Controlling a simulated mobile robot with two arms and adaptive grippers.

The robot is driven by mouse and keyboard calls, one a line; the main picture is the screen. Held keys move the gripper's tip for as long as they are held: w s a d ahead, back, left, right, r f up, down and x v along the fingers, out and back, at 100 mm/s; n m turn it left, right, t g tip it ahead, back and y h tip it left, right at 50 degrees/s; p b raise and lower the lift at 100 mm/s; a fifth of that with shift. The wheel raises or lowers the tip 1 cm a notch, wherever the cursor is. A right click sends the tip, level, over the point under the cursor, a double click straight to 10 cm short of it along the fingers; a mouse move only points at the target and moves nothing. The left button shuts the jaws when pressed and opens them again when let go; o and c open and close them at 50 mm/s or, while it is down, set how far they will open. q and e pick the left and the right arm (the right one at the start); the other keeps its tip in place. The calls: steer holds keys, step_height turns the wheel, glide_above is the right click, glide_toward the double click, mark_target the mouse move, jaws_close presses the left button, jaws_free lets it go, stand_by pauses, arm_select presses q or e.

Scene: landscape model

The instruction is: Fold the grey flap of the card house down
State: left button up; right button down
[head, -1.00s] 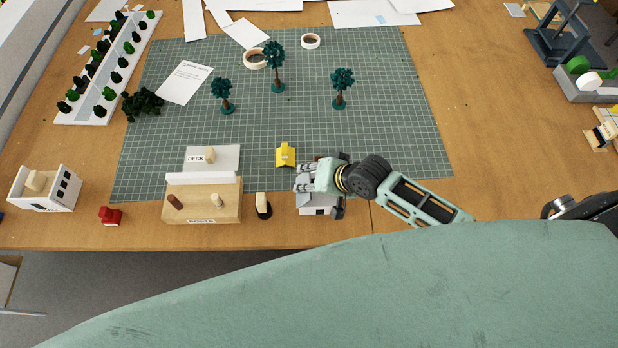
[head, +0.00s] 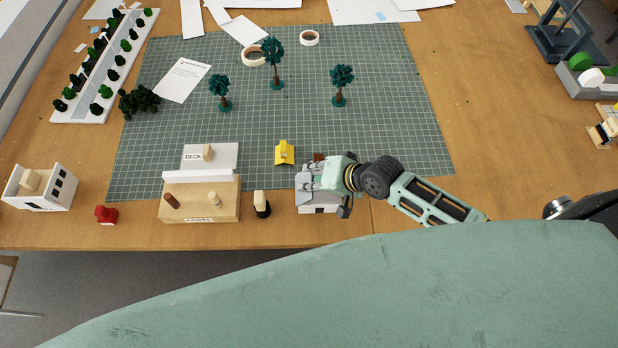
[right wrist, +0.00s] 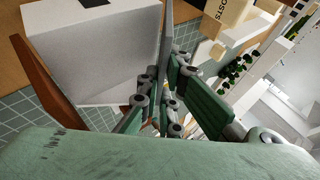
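The card house (head: 318,207) stands at the mat's front edge, right of centre in the head view. It is pale, with a grey top. Its large pale side shows close up in the right wrist view (right wrist: 95,45). My right gripper (head: 309,176) is over the house. Its fingers (right wrist: 166,68) look apart in both views. A thin grey edge runs between them in the wrist view; I cannot tell whether it is the flap or whether they touch it. A brown-red panel (right wrist: 42,75) slants up beside the house. My left gripper is not in view.
A yellow piece (head: 284,153) and a dark-based wooden piece (head: 261,204) stand left of the house. Further left is the deck block (head: 180,205). Three model trees, including one (head: 341,85), stand behind. The mat right of the house (head: 415,130) is clear.

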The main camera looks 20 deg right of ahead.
steer(key=shift+s+f, duration=0.1)
steer(key=c, duration=2)
jaws_free()
steer(key=shift+v, duration=6)
